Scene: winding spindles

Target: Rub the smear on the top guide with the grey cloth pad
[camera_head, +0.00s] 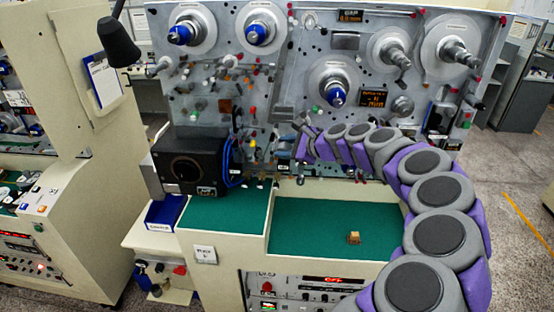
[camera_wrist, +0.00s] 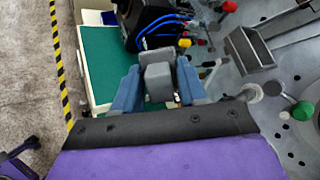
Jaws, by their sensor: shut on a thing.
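My gripper (camera_wrist: 159,88) shows in the wrist view with its two blue fingers shut on a grey block, which looks like the grey cloth pad (camera_wrist: 158,82). In the head view my gripper (camera_head: 303,128) is small, at the left end of my purple and grey arm, close in front of the grey spindle panel (camera_head: 270,110). The pad is too small to make out there. Several small guides and rollers sit on the panel around the gripper; I cannot tell which is the top guide. No smear can be made out, and I cannot tell whether the pad touches anything.
A black box (camera_head: 188,158) with blue cables (camera_head: 236,150) stands left of the gripper. A green-knobbed post (camera_wrist: 302,110) and a grey channel (camera_wrist: 250,48) are at right in the wrist view. Spindles line the panel top. A small orange-brown block (camera_head: 354,238) lies on the green worktop (camera_head: 305,235).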

